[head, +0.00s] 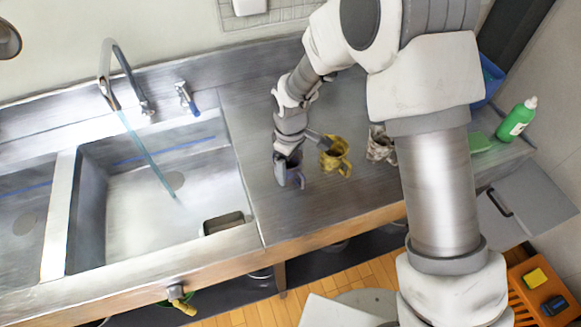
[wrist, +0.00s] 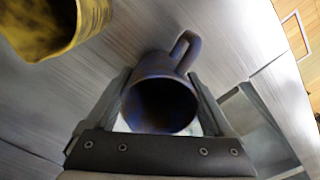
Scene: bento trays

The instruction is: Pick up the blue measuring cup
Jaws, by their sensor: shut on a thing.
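The blue measuring cup (wrist: 165,72) is a dark blue-purple mug-shaped cup with a loop handle, between the fingers of my gripper (wrist: 161,88) in the wrist view. Its dark open mouth faces the camera. My gripper is shut on the cup, one finger on each side. In the head view my gripper (head: 288,172) points down at the counter right of the sink, and the cup (head: 297,158) is partly hidden by it. I cannot tell whether the cup's base touches the counter.
A yellow mug (head: 335,155) stands close on the right, and shows in the wrist view (wrist: 62,42). A patterned mug (head: 380,146) is farther right, partly behind my arm. The sink (head: 160,190) with running water lies left. A green bottle (head: 517,119) stands at far right.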

